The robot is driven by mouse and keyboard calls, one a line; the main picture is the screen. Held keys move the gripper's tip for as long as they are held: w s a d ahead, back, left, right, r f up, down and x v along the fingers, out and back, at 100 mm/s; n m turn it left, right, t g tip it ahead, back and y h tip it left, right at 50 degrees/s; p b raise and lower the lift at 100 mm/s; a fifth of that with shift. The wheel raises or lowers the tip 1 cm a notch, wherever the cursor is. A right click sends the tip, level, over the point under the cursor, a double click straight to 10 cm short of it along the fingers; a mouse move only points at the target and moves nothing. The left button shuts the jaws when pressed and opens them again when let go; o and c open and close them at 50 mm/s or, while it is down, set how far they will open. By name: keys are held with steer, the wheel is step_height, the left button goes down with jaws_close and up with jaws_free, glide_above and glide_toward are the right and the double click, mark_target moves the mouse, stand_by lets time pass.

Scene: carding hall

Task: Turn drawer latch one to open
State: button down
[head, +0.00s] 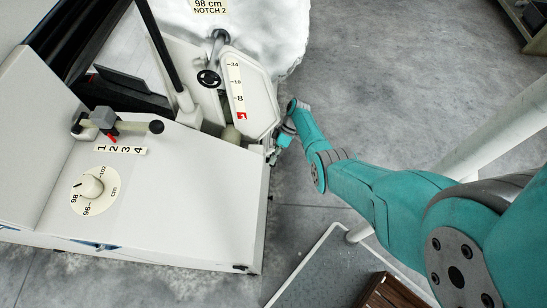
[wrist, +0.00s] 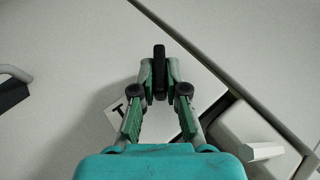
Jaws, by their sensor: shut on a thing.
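In the wrist view, my gripper (wrist: 159,82) is shut on a dark upright bar, the latch handle (wrist: 159,58). The handle stands between the two fingertips, in front of a pale panel. A white label (wrist: 115,114) with a dark letter, perhaps a T, is partly covered by my left finger. In the head view, my gripper (head: 274,153) is at the right side of the white machine (head: 190,190), low beside its edge. The latch handle cannot be made out there. Any mark naming the latch is not readable.
In the wrist view, a pale block with a white tab (wrist: 262,150) is at lower right. Grey floor (head: 390,80) lies open right of the machine.

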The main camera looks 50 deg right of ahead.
stand_by(0.5)
steer(key=c, duration=1.2)
jaws_free()
steer(key=v, duration=1.2)
steer(key=shift+f, duration=0.1)
